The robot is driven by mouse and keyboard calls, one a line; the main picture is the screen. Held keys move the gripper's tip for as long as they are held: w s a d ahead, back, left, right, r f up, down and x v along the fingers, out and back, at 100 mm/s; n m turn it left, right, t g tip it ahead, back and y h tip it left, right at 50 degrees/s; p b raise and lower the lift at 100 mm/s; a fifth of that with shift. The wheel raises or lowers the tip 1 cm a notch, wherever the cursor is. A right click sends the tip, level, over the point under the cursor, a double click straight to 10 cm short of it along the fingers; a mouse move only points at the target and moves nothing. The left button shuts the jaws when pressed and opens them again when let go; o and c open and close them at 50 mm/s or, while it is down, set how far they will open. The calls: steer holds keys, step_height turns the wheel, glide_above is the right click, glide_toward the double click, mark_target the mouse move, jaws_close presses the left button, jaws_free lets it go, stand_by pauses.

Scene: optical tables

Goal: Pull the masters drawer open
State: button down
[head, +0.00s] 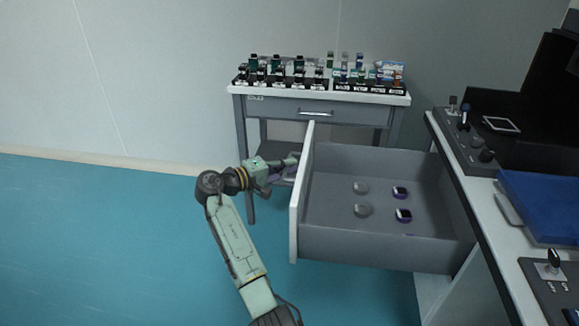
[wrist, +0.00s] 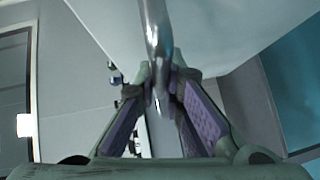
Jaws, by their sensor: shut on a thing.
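The open drawer (head: 375,243) sticks out to the left from the desk at the right in the head view. Inside it lie two round grey pieces and two purple-and-white pieces, apart from each other. Its white front panel (head: 301,215) faces my arm; the panel also shows in the wrist view (wrist: 225,30). My gripper (head: 290,165) is at the outer side of that panel. In the wrist view my gripper (wrist: 165,85) has its purple-padded fingers closed around the metal bar handle (wrist: 155,35). In the head view the handle is hidden by the gripper and panel.
A grey cart (head: 315,104) with its own closed drawer stands behind, carrying rows of small mounted parts. The desk (head: 465,195) at right holds a blue case (head: 545,205), control boxes and a dark screen. The blue floor (head: 110,240) at left is clear.

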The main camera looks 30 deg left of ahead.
steer(key=c, duration=1.7)
jaws_free()
steer(key=shift+s, duration=0.1)
steer(key=v, duration=1.2)
steer(key=shift+r, duration=0.1)
